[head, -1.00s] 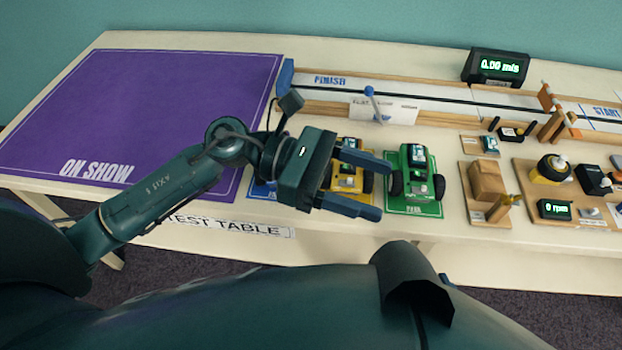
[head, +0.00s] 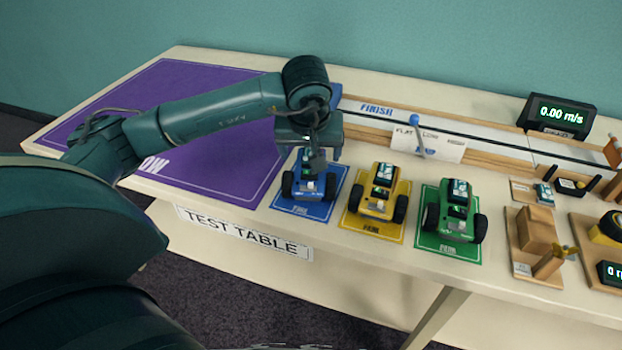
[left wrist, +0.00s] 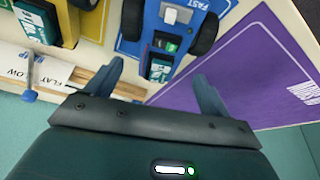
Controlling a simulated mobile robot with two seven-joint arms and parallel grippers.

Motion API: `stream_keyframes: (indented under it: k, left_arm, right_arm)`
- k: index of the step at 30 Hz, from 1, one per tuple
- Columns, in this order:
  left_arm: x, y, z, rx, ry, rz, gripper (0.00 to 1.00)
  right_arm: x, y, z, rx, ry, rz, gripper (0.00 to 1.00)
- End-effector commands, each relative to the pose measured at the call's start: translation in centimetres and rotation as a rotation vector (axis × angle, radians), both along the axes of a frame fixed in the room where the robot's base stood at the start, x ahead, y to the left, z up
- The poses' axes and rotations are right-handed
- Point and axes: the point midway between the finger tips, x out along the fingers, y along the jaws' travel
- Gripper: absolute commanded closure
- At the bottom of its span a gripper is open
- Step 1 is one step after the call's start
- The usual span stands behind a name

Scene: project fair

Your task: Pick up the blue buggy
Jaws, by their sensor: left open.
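The blue buggy (head: 309,187) stands on its blue mat (head: 302,211) on the test table, left of the other buggies. My left gripper (head: 309,150) is above the far end of the buggy, pointing down. In the left wrist view the blue buggy (left wrist: 175,22) lies beyond the fingertips, and the open left gripper (left wrist: 160,77) has nothing between its fingers. The buggy's dark top with a pale-blue screen lies nearest the fingers. The gripper hides part of the buggy's far end in the head view. My right gripper is not in view.
A yellow buggy (head: 378,191) and a green buggy (head: 455,211) stand to the right on their mats. The track (head: 450,138) and a white sign (head: 428,144) are behind.

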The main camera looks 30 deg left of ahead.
Motion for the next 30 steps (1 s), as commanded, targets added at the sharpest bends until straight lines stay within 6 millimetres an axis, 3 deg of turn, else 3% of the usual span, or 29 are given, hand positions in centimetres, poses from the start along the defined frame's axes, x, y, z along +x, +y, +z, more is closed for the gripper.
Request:
stream_keyframes:
  k: [8,17,26,30]
  left_arm:
    - [0.6,0.3,-2.4,-0.001,0.003,-0.001,0.18]
    - [1.4,1.0,-6.3,-0.003,0.002,0.000,0.18]
    - [1.6,1.0,-6.5,-0.003,0.000,-0.001,0.19]
    - [1.6,1.0,-6.5,-0.003,0.000,-0.001,0.30]
  right_arm:
    - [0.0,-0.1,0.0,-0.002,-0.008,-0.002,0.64]
    - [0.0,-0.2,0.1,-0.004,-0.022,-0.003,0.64]
    - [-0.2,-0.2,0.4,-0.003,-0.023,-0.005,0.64]
    - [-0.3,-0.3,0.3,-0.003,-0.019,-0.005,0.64]
